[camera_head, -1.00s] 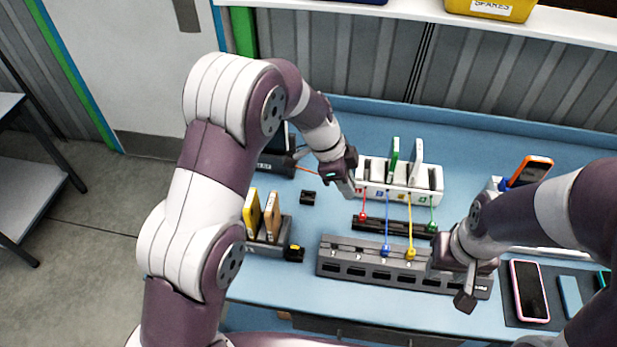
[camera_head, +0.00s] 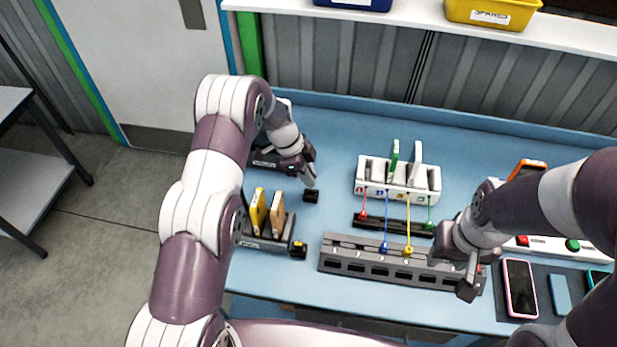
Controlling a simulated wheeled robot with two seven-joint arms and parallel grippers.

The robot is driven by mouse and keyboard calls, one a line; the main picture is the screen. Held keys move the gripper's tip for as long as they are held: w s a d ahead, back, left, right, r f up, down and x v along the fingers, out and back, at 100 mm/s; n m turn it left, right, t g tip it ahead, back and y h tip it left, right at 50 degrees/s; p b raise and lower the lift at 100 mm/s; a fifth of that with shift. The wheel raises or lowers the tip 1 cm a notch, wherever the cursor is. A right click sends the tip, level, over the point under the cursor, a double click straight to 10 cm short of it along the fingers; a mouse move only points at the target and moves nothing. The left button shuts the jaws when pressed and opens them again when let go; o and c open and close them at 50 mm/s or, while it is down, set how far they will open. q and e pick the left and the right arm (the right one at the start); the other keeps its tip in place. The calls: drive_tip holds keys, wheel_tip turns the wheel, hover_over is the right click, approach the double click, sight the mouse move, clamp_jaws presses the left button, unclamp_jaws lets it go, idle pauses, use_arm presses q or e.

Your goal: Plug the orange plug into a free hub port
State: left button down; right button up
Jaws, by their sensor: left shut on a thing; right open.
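My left gripper (camera_head: 309,182) is shut, low over the back left of the bench, just above a small black block (camera_head: 311,196). An orange cable ran to it a second ago, but the plug itself is hidden by the fingers and arm now. A long grey block (camera_head: 345,264) with several dark slots in its front lies at the front; I take it for the hub. A blue plug (camera_head: 385,247) and a yellow plug (camera_head: 408,249) sit at its top. My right gripper (camera_head: 470,284) is open at its right end, covering part of it.
A white dock (camera_head: 398,189) with upright cards stands behind, its coloured cables running forward. A black rail (camera_head: 395,224) lies between. A card stand (camera_head: 266,234) is at left. A pink-edged phone (camera_head: 520,288) and a white panel (camera_head: 545,243) are at right.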

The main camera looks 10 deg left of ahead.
use_arm(q)
wheel_tip(320, 180, down, 3)
drive_tip(key=shift+s+d+r+p, duration=0.1)
drive_tip(key=shift+p, duration=0.45)
drive_tip(key=shift+f, duration=0.35)
drive_tip(key=shift+f+b, duration=0.1)
drive_tip(key=shift+b, duration=0.2)
drive_tip(key=shift+f, duration=0.15)
drive_tip(key=c, duration=1.1)
unclamp_jaws()
